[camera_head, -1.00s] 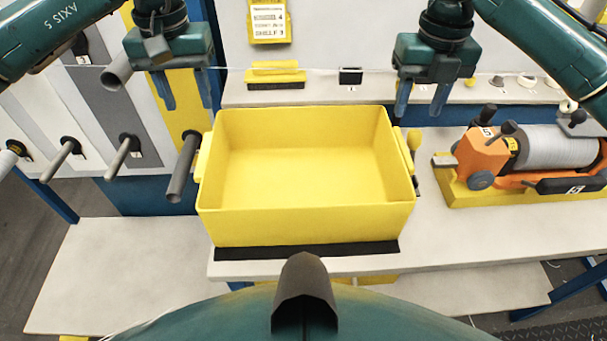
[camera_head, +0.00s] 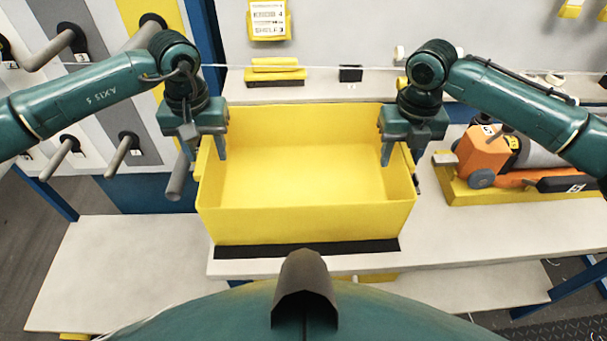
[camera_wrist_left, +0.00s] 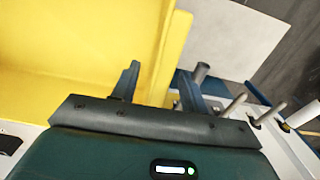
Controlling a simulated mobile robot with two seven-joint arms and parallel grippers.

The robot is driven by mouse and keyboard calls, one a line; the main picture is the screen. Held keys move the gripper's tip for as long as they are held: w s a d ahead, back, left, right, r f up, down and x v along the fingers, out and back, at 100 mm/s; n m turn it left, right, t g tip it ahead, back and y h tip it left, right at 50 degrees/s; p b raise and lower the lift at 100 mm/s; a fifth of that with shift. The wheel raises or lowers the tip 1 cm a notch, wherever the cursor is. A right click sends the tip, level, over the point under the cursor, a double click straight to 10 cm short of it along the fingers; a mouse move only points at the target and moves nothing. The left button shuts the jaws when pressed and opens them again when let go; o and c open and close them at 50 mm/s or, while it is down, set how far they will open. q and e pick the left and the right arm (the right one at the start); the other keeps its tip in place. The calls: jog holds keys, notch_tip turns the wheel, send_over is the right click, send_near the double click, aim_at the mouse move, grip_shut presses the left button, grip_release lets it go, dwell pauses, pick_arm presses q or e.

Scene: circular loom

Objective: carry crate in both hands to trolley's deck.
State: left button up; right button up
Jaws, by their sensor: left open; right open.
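The yellow open crate (camera_head: 306,228) stands upright and empty on the pale bench; its near wall and a side wall also show in the left wrist view (camera_wrist_left: 60,92). My left gripper (camera_head: 204,150) is open at the crate's left side wall, one finger inside and one outside; in the left wrist view its fingers (camera_wrist_left: 157,82) straddle the wall with gaps visible. My right gripper (camera_head: 400,152) is open at the right side wall, one finger inside the crate, the other mostly hidden. The side handles are largely covered by the grippers. I cannot pick out the trolley's deck.
An orange machine with a grey roller (camera_head: 488,155) stands on the bench to the right. Grey pegs (camera_head: 118,155) stick out from the panel at left. A black strip (camera_head: 306,248) lies before the crate. A pale lower surface (camera_head: 120,270) at left is clear.

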pick_arm(q)
grip_shut()
pick_arm(e)
grip_shut()
dwell(0.5)
